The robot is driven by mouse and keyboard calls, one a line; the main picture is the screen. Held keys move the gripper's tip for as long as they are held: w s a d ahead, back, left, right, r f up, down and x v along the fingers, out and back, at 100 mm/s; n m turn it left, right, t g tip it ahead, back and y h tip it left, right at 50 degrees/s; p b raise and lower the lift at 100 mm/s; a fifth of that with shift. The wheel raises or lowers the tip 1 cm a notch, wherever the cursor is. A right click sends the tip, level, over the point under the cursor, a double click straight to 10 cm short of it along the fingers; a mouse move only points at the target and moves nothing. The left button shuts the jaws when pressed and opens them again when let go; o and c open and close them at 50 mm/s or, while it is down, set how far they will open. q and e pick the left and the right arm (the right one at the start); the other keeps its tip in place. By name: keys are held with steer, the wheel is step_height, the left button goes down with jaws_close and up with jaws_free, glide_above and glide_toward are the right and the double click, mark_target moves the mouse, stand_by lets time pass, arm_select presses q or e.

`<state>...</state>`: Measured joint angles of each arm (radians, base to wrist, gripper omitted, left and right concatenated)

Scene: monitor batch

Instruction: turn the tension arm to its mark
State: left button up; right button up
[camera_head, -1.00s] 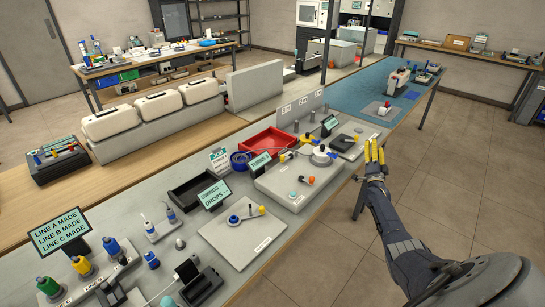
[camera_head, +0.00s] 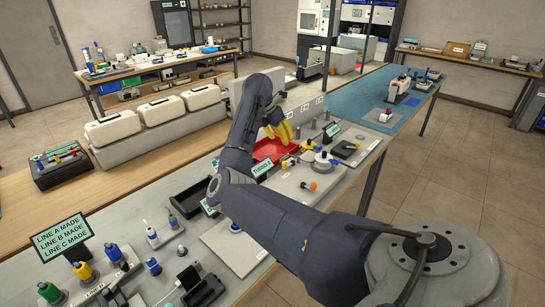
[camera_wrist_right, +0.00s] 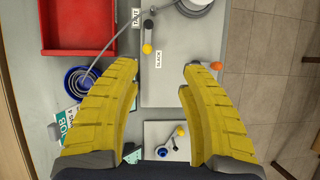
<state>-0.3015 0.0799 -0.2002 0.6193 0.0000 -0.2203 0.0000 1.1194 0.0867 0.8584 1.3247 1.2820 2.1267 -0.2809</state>
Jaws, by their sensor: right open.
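In the right wrist view, a small plate (camera_wrist_right: 148,134) carries a pivoted arm (camera_wrist_right: 173,141) with a blue hub and a yellow knob. Above it, a larger plate (camera_wrist_right: 180,85) carries a short dark lever with a yellow knob (camera_wrist_right: 147,48), an orange knob (camera_wrist_right: 216,65) and part of a round pale spool. I cannot tell which lever is the tension arm, and no mark is readable. My right gripper (camera_head: 279,131) has its yellow fingers apart and empty, above the bench. In the wrist view its fingers (camera_wrist_right: 160,85) flank the larger plate's near part. My left gripper is out of view.
A red tray (camera_head: 268,151) and a blue coil (camera_wrist_right: 82,82) lie beside the larger plate. A sign (camera_head: 261,168) stands near it. My right arm hides much of the bench centre in the head view. White cases (camera_head: 160,112) line the back.

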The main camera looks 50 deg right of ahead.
mark_target(284, 161)
steer(key=shift+t+y, duration=0.4)
steer(key=x, duration=0.5)
steer(key=w+a+x, duration=0.1)
steer(key=x, duration=1)
steer(key=shift+w+a+f, duration=0.1)
steer(key=shift+w+f, duration=0.2)
steer(key=shift+f, duration=0.2)
jaws_close()
